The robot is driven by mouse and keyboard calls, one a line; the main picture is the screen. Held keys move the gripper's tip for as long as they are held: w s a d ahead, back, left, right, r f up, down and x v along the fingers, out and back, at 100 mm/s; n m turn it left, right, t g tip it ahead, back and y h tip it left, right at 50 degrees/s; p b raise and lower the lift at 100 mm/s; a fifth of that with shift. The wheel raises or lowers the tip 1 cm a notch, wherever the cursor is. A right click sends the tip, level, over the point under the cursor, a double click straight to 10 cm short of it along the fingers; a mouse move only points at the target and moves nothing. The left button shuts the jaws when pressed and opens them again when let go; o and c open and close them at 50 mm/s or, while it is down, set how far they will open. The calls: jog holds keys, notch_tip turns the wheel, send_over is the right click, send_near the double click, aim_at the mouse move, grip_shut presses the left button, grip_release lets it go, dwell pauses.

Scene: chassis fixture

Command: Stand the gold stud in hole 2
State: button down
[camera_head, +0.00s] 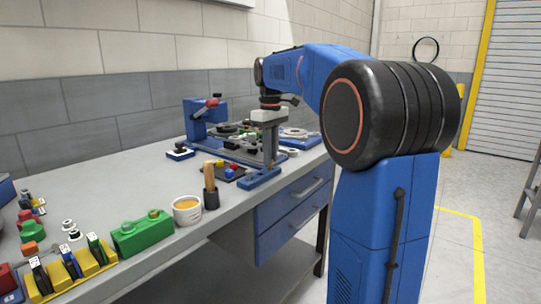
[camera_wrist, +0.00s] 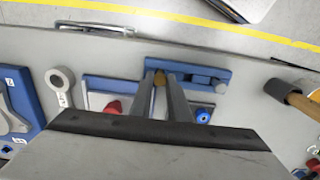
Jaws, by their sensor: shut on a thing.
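The gold stud (camera_wrist: 159,79) shows as a small gold-brown piece between my fingertips in the wrist view. My gripper (camera_wrist: 161,84) is shut on it. Below the fingertips lies a blue bar (camera_wrist: 213,69) with a dark recess and a small block on it. In the head view my gripper (camera_head: 270,160) points straight down over the same blue bar (camera_head: 262,179) at the bench's front edge. The stud is too small to make out there. Hole 2 and its number cannot be made out, and the stud's lower end is hidden.
A red knob (camera_wrist: 113,107) and a blue knob (camera_wrist: 203,116) stand close to the fingers. A white ring-ended part (camera_wrist: 60,79) lies to the left.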

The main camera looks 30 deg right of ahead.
jog(key=shift+r, duration=0.25)
jog(key=shift+r, duration=0.65)
jog(key=shift+r, duration=0.1)
jog(key=shift+r, duration=1.4)
